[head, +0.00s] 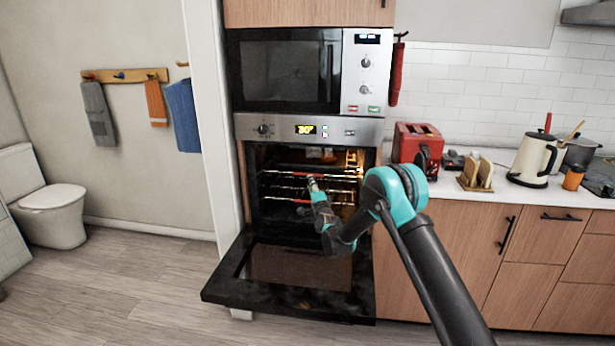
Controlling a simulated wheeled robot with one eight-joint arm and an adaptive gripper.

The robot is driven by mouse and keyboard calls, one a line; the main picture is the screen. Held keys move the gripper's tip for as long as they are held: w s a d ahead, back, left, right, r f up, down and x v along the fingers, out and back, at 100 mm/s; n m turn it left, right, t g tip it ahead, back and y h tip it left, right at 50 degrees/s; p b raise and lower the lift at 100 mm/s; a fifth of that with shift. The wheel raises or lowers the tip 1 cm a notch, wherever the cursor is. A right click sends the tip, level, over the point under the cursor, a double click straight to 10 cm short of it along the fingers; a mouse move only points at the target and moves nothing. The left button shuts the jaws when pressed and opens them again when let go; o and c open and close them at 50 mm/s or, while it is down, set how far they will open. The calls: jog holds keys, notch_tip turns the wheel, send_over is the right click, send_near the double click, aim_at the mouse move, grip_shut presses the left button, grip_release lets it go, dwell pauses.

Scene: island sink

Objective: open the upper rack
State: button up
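The oven (306,128) stands in the tall cabinet with its door (290,288) lowered and its lit cavity showing. Inside are wire racks with red strips along their front edges. The upper rack (285,174) sits inside the cavity, and a lower rack (280,199) lies below it. My gripper (313,184) is at the oven's mouth, with its tip in line with the front of the upper rack in the picture. I cannot tell whether it touches the rack. The fingers are too small to show whether they are open or shut.
The lowered door juts out over the floor. A microwave (290,71) is above the oven. To the right, a counter (480,183) holds a red toaster (417,147), a kettle (533,159) and a toast holder (477,173). The floor at left is clear.

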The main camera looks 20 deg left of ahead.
aim_at(308, 173)
jog(key=x, duration=0.7)
jog(key=shift+c, duration=0.2)
grip_shut()
